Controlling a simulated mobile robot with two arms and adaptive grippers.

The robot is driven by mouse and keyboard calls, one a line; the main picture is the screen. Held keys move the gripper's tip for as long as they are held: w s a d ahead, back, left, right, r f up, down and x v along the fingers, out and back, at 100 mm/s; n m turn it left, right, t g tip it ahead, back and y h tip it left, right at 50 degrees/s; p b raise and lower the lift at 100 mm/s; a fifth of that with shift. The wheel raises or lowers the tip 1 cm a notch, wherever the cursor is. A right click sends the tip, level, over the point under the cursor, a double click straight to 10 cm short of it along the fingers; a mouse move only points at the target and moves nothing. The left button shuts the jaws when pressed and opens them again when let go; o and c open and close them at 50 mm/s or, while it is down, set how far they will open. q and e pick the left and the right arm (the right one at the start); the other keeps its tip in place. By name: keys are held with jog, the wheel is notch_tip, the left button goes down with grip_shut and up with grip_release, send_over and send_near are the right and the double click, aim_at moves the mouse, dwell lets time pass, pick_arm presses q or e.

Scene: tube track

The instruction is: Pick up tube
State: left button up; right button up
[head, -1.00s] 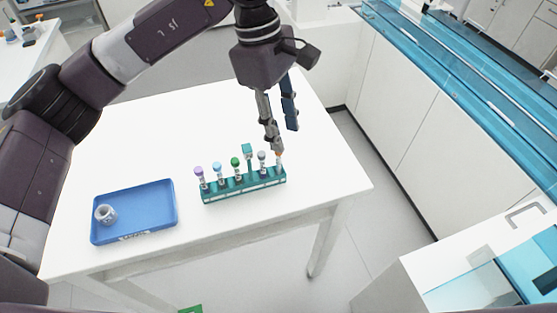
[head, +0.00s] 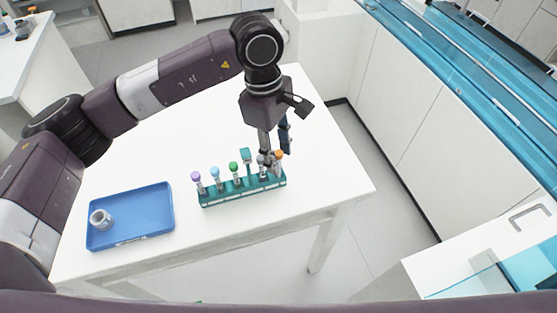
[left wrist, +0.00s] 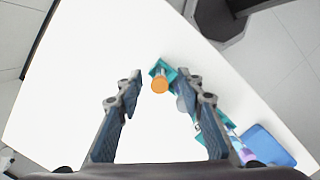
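A teal rack (head: 243,192) on the white table holds a row of upright capped tubes: purple (head: 196,176), blue (head: 215,172), green (head: 233,167), grey and orange (head: 279,155). My left gripper (head: 275,153) points down at the rack's right end, open, with its fingertips around cap height. One finger partly hides the grey-capped tube. In the left wrist view the orange cap (left wrist: 159,84) lies between the two separated fingertips (left wrist: 158,87), with no clear contact. The rack (left wrist: 170,71) runs off behind the right finger. My right gripper is not in view.
A blue tray (head: 130,230) with a small grey cup-like object (head: 101,219) lies left of the rack.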

pick_arm(q)
jog(key=shift+f, duration=0.1)
jog(key=c, duration=0.9)
grip_shut()
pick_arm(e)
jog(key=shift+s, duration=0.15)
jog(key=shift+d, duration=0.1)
